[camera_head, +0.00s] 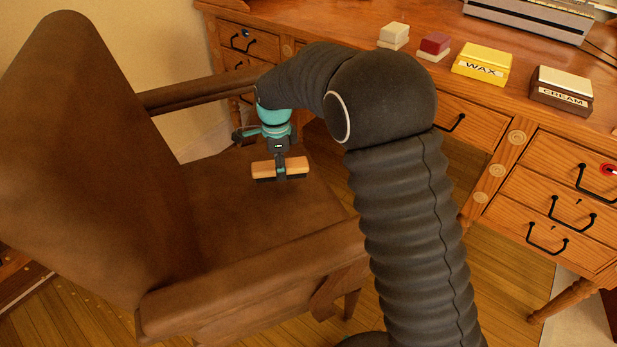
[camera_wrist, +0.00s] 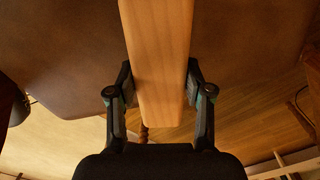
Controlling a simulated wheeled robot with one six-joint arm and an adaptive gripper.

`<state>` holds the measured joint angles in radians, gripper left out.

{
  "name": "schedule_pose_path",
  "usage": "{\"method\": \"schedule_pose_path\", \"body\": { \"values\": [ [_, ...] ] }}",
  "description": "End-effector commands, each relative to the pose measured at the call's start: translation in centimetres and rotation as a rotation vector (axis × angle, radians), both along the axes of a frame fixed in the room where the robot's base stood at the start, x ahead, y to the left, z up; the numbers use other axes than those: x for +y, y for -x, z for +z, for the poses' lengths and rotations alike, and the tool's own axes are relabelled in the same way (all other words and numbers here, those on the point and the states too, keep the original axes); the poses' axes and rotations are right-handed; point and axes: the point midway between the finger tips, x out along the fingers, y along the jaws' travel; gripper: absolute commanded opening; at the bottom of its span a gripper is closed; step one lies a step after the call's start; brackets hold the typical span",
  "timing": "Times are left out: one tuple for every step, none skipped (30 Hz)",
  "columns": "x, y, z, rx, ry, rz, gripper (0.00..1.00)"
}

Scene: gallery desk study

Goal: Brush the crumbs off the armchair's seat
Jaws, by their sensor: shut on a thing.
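The brown leather armchair (camera_head: 70,150) stands at the left in the head view, its seat (camera_head: 225,215) facing up between the two armrests. My gripper (camera_head: 280,163) is shut on a brush (camera_head: 263,168) with a pale wooden back and dark bristles. It holds the brush over the front part of the seat; I cannot tell whether the bristles touch the leather. In the wrist view the brush's wooden back (camera_wrist: 158,60) lies between the two fingers, with the brown seat (camera_wrist: 60,50) beyond it. No crumbs can be made out on the seat.
A wooden desk (camera_head: 340,18) with drawers stands behind and to the right. On it are a yellow WAX box (camera_head: 482,62), a brown CREAM box (camera_head: 562,90), a red-topped block (camera_head: 434,46) and a cream-coloured block (camera_head: 394,35). The far armrest (camera_head: 200,92) is near my gripper.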

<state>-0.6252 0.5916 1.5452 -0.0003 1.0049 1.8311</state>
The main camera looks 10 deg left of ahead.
Motion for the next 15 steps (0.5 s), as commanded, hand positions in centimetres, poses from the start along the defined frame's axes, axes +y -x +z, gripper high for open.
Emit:
{"method": "schedule_pose_path", "body": {
  "values": [
    [-0.1,-0.1,0.6,-0.002,-0.002,-0.002,0.18],
    [-0.1,-0.1,0.8,-0.002,-0.001,-0.002,0.18],
    [-0.2,-0.1,1.2,-0.002,-0.002,-0.003,0.18],
    [-0.2,-0.2,1.5,-0.002,-0.002,-0.004,0.18],
    [-0.3,-0.2,1.7,-0.002,-0.002,-0.005,0.18],
    [-0.3,-0.2,2.1,-0.001,0.000,-0.006,0.18],
    [-0.4,-0.2,2.3,-0.001,0.000,-0.007,0.18],
    [-0.4,-0.3,2.6,-0.001,0.000,-0.007,0.18],
    [-0.5,-0.3,2.9,-0.002,-0.001,-0.008,0.18],
    [-0.5,-0.3,3.1,-0.002,-0.002,-0.009,0.18],
    [-0.5,-0.4,3.3,-0.002,-0.001,-0.009,0.18],
    [-0.6,-0.4,3.6,-0.001,0.000,-0.010,0.18],
    [-0.6,-0.4,3.7,-0.001,0.000,-0.010,0.18],
    [-0.6,-0.4,3.8,-0.001,0.000,-0.011,0.18],
    [-0.6,-0.4,3.9,-0.001,0.000,-0.011,0.18]
  ]
}}
